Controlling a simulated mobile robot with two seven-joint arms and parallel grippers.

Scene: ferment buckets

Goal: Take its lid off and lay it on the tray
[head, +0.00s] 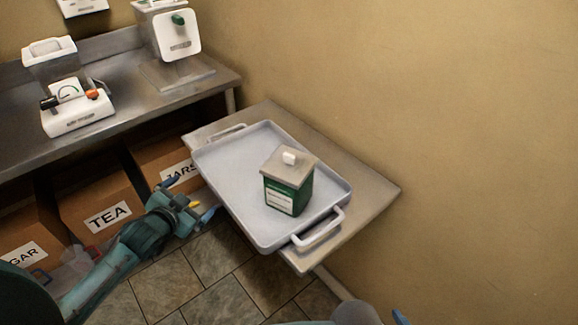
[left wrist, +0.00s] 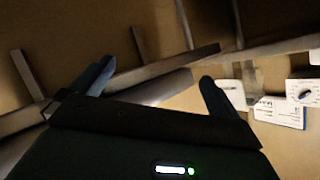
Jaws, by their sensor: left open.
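A green canister (head: 287,196) with a white label stands upright on the tray. The light grey tray (head: 225,172) has two handles and rests on a metal side table. My left gripper (head: 188,198) is open and empty, left of the tray and apart from the canister. Its spread fingers (left wrist: 155,85) also show in the left wrist view, with nothing between them. Only a blue tip of what seems my right gripper (head: 400,317) shows at the bottom edge.
The side table (head: 365,189) stands against a tan wall. A steel counter (head: 110,128) at the left carries a white scale (head: 78,122) and a white dispenser (head: 180,35). Labelled cardboard boxes (head: 98,205) stand beneath it. The tray has free room around the canister.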

